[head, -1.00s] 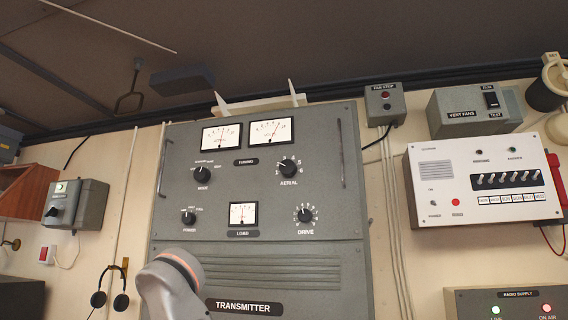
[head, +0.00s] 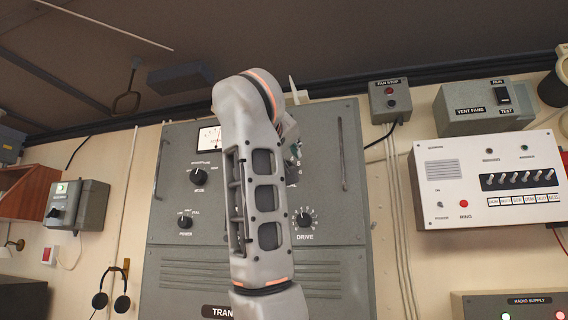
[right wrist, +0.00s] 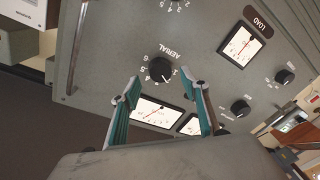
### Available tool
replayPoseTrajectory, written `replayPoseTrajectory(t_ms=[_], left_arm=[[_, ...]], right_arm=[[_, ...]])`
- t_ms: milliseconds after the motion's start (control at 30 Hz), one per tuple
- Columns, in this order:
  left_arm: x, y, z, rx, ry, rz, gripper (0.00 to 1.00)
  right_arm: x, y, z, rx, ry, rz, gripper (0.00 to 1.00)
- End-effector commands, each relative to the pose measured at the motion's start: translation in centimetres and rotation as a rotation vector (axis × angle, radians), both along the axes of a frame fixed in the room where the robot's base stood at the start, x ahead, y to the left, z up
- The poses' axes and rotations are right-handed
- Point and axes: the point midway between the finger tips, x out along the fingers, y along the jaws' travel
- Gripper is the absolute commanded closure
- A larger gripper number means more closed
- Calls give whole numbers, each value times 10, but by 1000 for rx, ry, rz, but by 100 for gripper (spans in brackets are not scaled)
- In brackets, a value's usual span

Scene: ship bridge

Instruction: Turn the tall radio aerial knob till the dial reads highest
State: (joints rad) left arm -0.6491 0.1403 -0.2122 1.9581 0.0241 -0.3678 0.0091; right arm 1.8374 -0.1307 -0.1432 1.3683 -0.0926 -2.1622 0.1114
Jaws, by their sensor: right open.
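The black aerial knob (right wrist: 161,69) sits on the grey transmitter panel, with its AERIAL label and numbers upside down in the right wrist view. My right gripper (right wrist: 161,82) is open and empty, its two teal fingers reaching toward the knob, with a fingertip to either side just below it in the picture. I cannot tell how far the tips are from the panel. A white dial (right wrist: 152,112) shows between the fingers, with a second dial (right wrist: 189,124) partly behind one. In the head view my right arm hides the aerial knob and most of the gripper. My left gripper is out of view.
The mode knob (head: 198,176), power knob (head: 185,222) and drive knob (head: 305,217) are nearby on the panel. The load meter (right wrist: 241,42) shows in the right wrist view. An upright handle (head: 342,154) stands right of my arm.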

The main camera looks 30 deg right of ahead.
Motion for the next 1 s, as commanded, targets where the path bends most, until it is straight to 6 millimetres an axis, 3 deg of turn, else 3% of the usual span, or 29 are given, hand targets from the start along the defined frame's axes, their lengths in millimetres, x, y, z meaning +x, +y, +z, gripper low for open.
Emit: replayPoseTrajectory(t_ms=[200,533,567,700,1000], left_arm=[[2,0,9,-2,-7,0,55],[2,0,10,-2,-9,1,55],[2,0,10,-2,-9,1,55],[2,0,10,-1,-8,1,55],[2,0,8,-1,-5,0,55]], right_arm=[[17,-16,1,0,-1,1,55],[21,-19,0,-1,-1,2,55],[21,-19,0,-1,-1,2,57],[21,-19,0,-1,-1,2,94],[21,-18,0,11,-13,3,93]])
